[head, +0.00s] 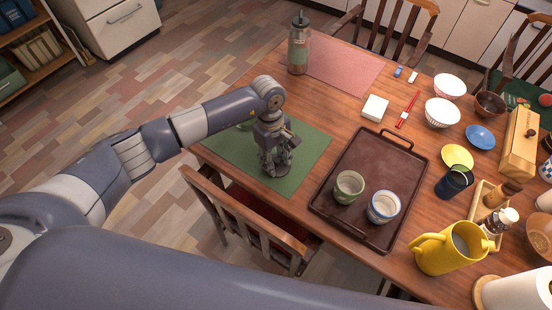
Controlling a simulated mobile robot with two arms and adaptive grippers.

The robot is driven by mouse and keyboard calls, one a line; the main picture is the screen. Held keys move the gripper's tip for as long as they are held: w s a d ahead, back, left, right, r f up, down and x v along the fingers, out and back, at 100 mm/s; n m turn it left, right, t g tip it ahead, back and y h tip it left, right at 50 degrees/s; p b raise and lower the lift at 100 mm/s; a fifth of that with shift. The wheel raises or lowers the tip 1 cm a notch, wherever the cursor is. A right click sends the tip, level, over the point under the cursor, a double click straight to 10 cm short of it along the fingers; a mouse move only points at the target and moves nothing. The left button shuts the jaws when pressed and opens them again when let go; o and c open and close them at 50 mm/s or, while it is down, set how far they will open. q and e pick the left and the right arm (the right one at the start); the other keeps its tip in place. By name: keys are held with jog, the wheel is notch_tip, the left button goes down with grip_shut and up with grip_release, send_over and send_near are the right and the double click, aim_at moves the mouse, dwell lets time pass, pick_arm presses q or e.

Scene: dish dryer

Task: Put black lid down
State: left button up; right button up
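My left gripper (275,162) points down over the green placemat (223,152) on the near left part of the table. A dark round thing, which looks like the black lid (277,172), shows right at its fingertips. The fingers hide most of it, so I cannot tell whether they grip it or whether it touches the mat. My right gripper is not in view.
A brown tray (375,158) with a green cup (348,187) and a blue-white cup (384,207) lies to the right. A tall bottle (299,48) stands behind. A yellow watering can (450,250) stands front right. A chair (245,222) is close to the near edge.

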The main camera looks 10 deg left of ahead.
pick_arm(q)
jog(key=shift+r, duration=0.2)
notch_tip(320, 180, up, 12)
jog(key=a+b, duration=0.1)
jog(key=shift+w+b, duration=0.4)
jog(key=shift+w, duration=0.05)
jog(key=shift+a+f, duration=0.1)
